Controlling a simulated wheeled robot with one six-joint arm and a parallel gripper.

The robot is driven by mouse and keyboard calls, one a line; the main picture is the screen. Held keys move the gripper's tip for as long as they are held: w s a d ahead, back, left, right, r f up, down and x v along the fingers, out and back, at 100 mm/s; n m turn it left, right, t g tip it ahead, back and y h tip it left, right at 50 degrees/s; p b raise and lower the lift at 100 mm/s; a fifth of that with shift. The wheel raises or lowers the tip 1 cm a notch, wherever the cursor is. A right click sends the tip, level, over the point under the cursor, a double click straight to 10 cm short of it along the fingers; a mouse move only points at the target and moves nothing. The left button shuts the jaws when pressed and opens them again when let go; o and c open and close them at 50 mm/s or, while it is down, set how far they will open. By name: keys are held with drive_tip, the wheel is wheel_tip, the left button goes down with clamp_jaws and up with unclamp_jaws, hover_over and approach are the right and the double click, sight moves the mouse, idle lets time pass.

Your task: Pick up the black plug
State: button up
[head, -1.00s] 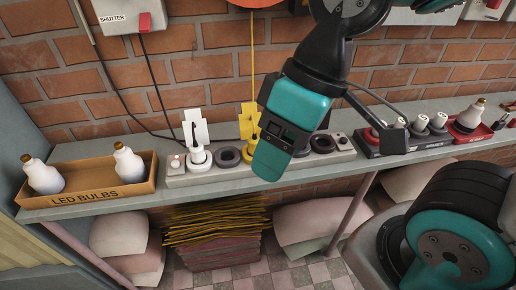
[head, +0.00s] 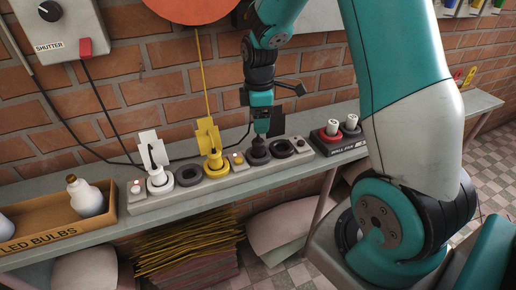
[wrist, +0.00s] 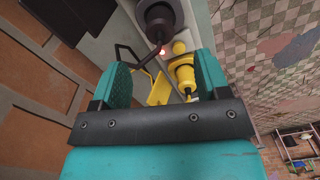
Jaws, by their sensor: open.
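The black plug (head: 258,150) sits upright in a round socket of the grey power strip (head: 140,205), right of the yellow plug (head: 213,163). My gripper (head: 263,124) is just above the black plug in the head view, pointing down, and partly covers its top. In the wrist view my gripper (wrist: 160,60) has its two teal fingers apart with nothing held between them. The black plug (wrist: 160,20) shows there at the top, beyond the fingertips. The yellow plug (wrist: 184,72) appears between and beyond the fingers. Contact with the black plug cannot be made out.
A white plug (head: 157,178) with a tag stands in the strip's left part. Empty sockets (head: 189,175) lie between plugs. An LED bulb box (head: 60,228) is at left, a black tray (head: 345,153) with white parts at right. The brick wall (head: 150,90) rises close behind.

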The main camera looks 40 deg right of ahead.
sight(257, 141)
wheel_tip(257, 141, down, 5)
drive_tip(key=shift+r, duration=0.1)
drive_tip(key=f, duration=0.3)
drive_tip(key=f+p, duration=0.1)
drive_tip(key=f, duration=0.1)
drive_tip(key=shift+w+a+f, duration=0.1)
drive_tip(key=shift+w+a, duration=0.1)
drive_tip(key=shift+a, duration=0.1)
drive_tip(key=c, duration=1)
